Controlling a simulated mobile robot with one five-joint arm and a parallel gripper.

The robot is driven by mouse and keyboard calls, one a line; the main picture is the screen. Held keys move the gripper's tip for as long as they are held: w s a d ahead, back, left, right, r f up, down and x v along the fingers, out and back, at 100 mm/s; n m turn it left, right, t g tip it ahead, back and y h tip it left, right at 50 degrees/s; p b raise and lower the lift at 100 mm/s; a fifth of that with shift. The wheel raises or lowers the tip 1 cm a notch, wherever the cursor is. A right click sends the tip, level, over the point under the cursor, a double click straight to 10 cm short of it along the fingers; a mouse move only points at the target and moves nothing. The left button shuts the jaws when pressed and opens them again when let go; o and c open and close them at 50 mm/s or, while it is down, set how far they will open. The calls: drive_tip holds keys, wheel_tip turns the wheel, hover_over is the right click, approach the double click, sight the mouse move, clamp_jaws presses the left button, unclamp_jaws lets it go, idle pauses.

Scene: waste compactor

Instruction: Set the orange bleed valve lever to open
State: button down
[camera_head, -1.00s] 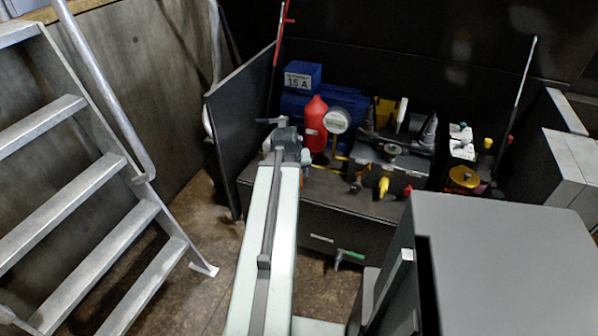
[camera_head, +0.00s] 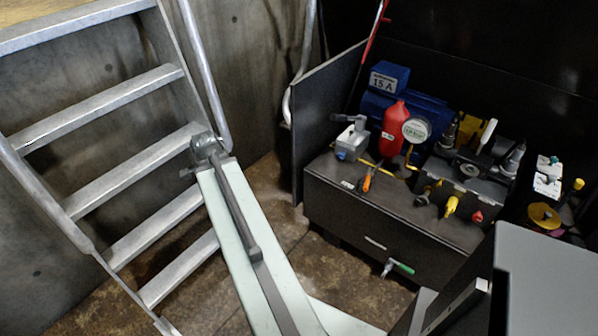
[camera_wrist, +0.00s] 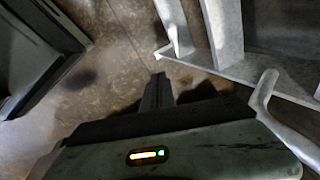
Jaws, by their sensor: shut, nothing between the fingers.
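An orange lever (camera_head: 367,182) stands at the front left edge of the dark bench top in the head view. It slants, and I cannot tell its valve position from here. My gripper (camera_wrist: 159,80) is shut and empty in the wrist view, over bare floor near the foot of the metal stairs. In the head view my arm reaches toward the stairs, well left of the orange lever and apart from it. My fingers are hidden there. The lever does not show in the wrist view.
Metal stairs (camera_head: 120,150) with a handrail stand close to my arm. A dark upright panel (camera_head: 318,130) flanks the bench (camera_head: 385,222). A red bottle (camera_head: 393,128), a gauge (camera_head: 416,130) and yellow handles crowd the bench. A green-handled lever (camera_head: 401,267) is on its front. A grey cabinet (camera_head: 550,275) stands front right.

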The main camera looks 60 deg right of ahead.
drive_tip(key=w+a+n+y, duration=0.1)
drive_tip(key=w+a+n, duration=0.2)
drive_tip(key=a+n, duration=0.8)
drive_tip(key=w+a+n+g, duration=0.1)
drive_tip(key=w+a+n, duration=0.3)
drive_tip(key=a+n, duration=0.7)
drive_tip(key=a, duration=1.2)
drive_tip(key=shift+a+f+n+y, duration=0.25)
drive_tip(key=shift+a+n+y, duration=0.05)
drive_tip(key=shift+a+y, duration=0.1)
drive_tip(key=shift+s, duration=0.2)
